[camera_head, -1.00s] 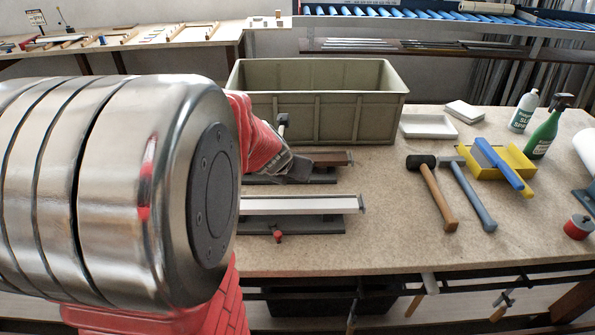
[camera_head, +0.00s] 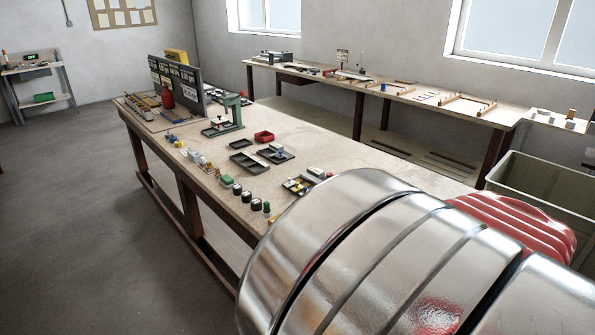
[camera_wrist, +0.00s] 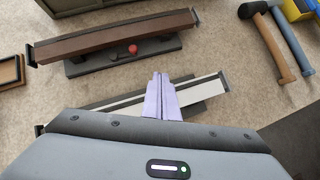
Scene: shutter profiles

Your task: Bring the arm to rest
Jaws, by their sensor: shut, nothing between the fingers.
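In the wrist view my gripper (camera_wrist: 161,82) shows as two pale lilac fingers pressed together, with nothing between them. It is above a fixture holding a long white profile (camera_wrist: 112,102), and its fingers and housing hide part of it. The gap between fingertips and profile cannot be judged. A brown profile (camera_wrist: 115,38) lies in a second dark fixture with a red knob (camera_wrist: 132,49), beyond the fingertips. In the head view my metal arm link fills the lower right, and my gripper is out of sight.
In the wrist view two hammers, one blue-handled (camera_wrist: 289,36), lie at upper right; a small wood-edged tray (camera_wrist: 10,71) is at left. In the head view a green-grey crate (camera_head: 540,190) stands right, and a long bench (camera_head: 285,140) holds small trays and parts. Floor at left is clear.

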